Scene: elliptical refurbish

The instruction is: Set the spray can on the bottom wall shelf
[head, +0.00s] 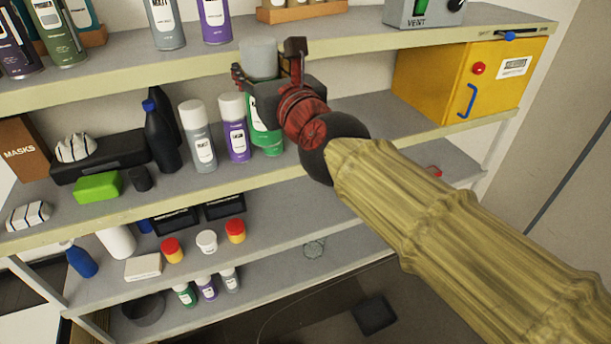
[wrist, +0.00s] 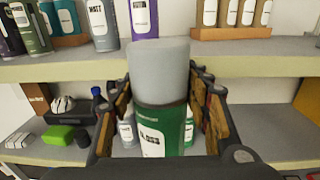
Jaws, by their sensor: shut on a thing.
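A green spray can with a grey cap (wrist: 160,115) is upright between the fingers of my gripper (wrist: 158,108), which is shut on it. In the head view the can's grey cap (head: 259,58) shows above my gripper (head: 266,68), and the gripper partly hides its body. My gripper is in front of the wall shelf unit, near the top board's front edge (head: 150,82). The middle board (head: 335,148) is behind and below it. The lowest visible board (head: 290,285) is well below my gripper. I cannot tell whether the can touches anything else.
A grey can (head: 197,138), a purple can (head: 233,128) and a partly hidden green can stand on the middle board. A yellow box (head: 470,78) is at its right. Small cans (head: 207,290) stand on the lowest board, with free room to their right.

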